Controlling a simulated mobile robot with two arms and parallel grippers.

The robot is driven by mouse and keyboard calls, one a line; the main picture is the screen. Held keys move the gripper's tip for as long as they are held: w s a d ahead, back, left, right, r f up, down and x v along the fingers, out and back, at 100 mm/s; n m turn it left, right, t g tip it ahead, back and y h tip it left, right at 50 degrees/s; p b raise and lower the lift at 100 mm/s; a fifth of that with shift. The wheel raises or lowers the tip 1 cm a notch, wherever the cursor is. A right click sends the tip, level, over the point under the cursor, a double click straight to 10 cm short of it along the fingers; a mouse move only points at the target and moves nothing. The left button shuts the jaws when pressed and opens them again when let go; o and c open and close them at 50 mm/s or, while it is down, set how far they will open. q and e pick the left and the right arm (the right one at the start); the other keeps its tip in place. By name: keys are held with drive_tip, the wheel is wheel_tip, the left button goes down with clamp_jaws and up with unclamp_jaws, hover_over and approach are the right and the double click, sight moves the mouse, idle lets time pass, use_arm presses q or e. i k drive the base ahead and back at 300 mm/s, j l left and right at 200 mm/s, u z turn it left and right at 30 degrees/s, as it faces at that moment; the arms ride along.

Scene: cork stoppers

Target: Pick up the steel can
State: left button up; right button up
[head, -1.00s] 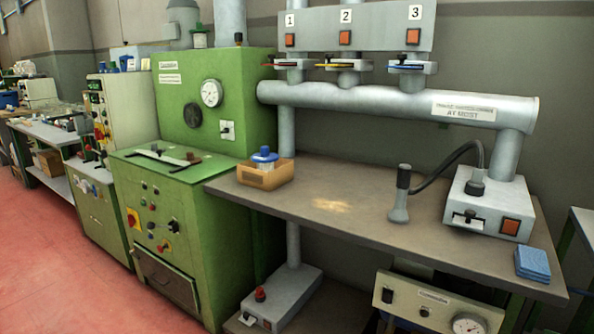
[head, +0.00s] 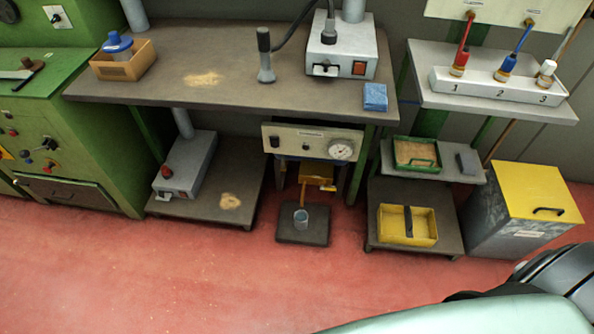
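A small grey metal can (head: 301,219) stands upright on a dark square plate (head: 303,237) low near the floor, under a yellow spout (head: 316,185) below the workbench. It looks like the steel can. Neither of my grippers is in view. Only parts of my own body show at the bottom right, far from the can.
The workbench (head: 150,85) overhangs behind the can. A low shelf (head: 232,185) with a grey box stands left of it. A yellow tray (head: 408,226) on a low stand and a yellow-lidded bin (head: 508,235) are at right. The red floor (head: 220,285) in front is clear.

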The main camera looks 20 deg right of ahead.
sight(301, 217)
drive_tip(key=z, duration=0.65)
